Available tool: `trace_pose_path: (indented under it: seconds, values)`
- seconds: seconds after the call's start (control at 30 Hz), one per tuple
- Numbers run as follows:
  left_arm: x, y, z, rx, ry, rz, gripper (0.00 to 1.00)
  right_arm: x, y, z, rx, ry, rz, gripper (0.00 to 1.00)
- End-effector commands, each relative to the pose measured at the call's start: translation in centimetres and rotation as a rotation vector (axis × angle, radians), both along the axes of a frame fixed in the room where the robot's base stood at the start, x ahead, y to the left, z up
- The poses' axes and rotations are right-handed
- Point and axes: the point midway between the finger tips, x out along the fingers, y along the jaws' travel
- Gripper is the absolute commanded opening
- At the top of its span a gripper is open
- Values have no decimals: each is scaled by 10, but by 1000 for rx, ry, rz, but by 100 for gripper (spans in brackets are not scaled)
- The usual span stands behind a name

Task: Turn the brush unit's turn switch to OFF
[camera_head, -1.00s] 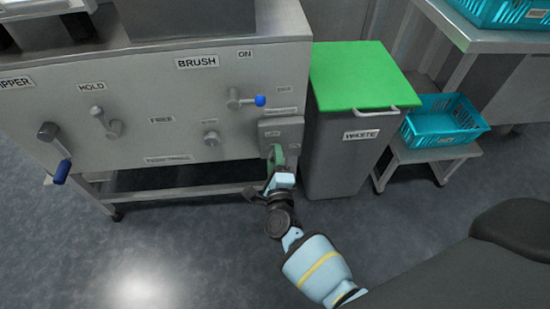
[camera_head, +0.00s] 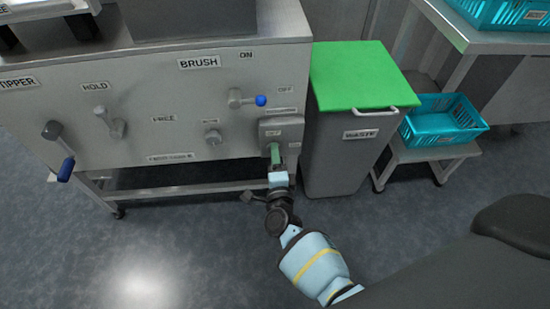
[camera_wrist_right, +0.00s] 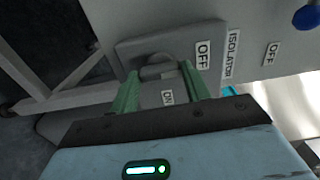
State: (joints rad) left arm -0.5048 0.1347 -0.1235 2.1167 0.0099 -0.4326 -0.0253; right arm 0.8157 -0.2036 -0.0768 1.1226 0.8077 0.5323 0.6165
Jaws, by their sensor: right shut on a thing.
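The turn switch is a grey knob (camera_wrist_right: 156,71) on a grey isolator box (camera_head: 291,129), at the lower right of the brush unit's panel. The box also shows in the right wrist view (camera_wrist_right: 128,50), with an OFF label and an ON label by the knob and an ISOLATOR label beside it. My right gripper (camera_head: 275,150) reaches the box from below. In the right wrist view its green fingers (camera_wrist_right: 160,73) stand on either side of the knob, shut on it. The knob's exact pointing is hard to read. My left gripper is out of view.
A lever with a blue knob (camera_head: 261,100) sits above the box, between ON and OFF labels. A waste bin (camera_head: 340,150) with a green lid stands close to the right. Another blue-handled lever (camera_head: 66,168) is at the far left. Floor in front is clear.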

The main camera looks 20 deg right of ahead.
Motion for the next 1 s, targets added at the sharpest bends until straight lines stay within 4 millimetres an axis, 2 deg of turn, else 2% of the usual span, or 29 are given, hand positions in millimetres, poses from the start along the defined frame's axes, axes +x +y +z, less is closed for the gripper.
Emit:
trace_pose_path:
  seconds: [0.1, 0.13, 0.27, 0.63, 1.0]
  values:
    - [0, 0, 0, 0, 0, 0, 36, -1, 0, -1, -5, 2, 1, 24]
    - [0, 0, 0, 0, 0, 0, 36, -1, 0, -1, -4, 2, 1, 51]
    - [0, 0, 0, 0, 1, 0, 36, -1, 0, -1, -3, 2, 1, 68]
    - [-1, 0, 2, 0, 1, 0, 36, -5, 1, 0, -2, 2, 1, 69]
    - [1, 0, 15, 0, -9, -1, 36, -57, 16, 1, -1, 1, 1, 69]
